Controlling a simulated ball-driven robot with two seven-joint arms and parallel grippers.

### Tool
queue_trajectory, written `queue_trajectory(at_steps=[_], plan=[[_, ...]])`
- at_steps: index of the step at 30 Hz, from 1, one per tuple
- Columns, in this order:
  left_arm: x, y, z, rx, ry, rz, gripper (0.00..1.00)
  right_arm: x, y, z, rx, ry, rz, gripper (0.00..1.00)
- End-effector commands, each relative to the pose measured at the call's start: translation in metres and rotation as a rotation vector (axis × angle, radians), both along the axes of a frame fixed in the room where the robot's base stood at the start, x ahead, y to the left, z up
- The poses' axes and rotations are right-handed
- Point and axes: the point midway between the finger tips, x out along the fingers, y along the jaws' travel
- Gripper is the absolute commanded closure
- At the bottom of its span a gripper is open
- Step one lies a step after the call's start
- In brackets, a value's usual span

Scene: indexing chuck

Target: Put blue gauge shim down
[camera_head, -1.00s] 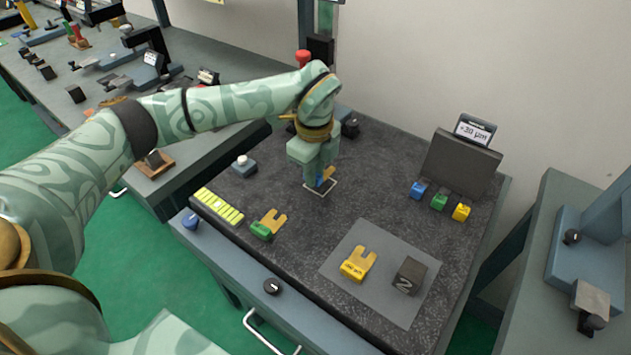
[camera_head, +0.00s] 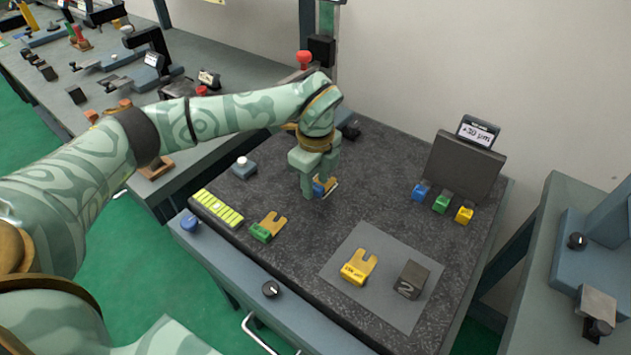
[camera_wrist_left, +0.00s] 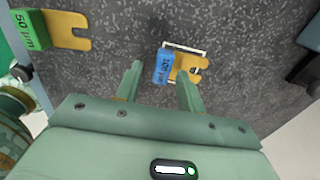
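The blue gauge shim (camera_head: 319,188), a blue block with a yellow forked plate, is at the white outlined square on the dark granite plate (camera_head: 375,195). In the left wrist view its blue block (camera_wrist_left: 163,66) reads 100 µm, and its fork (camera_wrist_left: 188,69) lies over the white outline (camera_wrist_left: 200,50). It looks down on the surface. My left gripper (camera_head: 319,190) is right over it and partly hides it in the head view. In the wrist view the left fingers (camera_wrist_left: 160,72) stand apart, with a gap on each side of the blue block. My right gripper is in neither view.
A green shim (camera_head: 262,231) lies to the left, near a yellow-green strip (camera_head: 217,208). A yellow shim (camera_head: 357,268) and a dark numbered block (camera_head: 411,280) sit on a grey mat (camera_head: 372,302). Coloured blocks (camera_head: 440,204) stand before a display (camera_head: 478,132).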

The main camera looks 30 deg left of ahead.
Motion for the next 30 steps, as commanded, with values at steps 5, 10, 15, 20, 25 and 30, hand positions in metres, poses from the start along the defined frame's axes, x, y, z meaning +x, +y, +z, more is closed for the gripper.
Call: queue_trajectory(at_steps=[5, 10, 15, 20, 25, 30], plan=[[0.001, 0.000, 0.047, 0.000, -0.008, -0.001, 0.61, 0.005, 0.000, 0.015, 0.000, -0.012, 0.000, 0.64], [0.001, 0.000, 0.085, -0.001, -0.008, 0.000, 0.61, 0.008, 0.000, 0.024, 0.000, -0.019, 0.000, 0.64], [0.001, 0.000, 0.107, -0.001, -0.004, -0.001, 0.61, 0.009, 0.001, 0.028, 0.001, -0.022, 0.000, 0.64], [0.000, 0.000, 0.112, -0.001, -0.001, 0.000, 0.61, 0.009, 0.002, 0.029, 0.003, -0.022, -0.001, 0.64], [0.000, 0.000, 0.112, -0.001, -0.001, 0.000, 0.61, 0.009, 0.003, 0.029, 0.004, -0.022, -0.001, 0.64], [0.000, 0.000, 0.112, -0.001, -0.002, 0.000, 0.61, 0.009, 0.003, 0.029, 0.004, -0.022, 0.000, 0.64]])
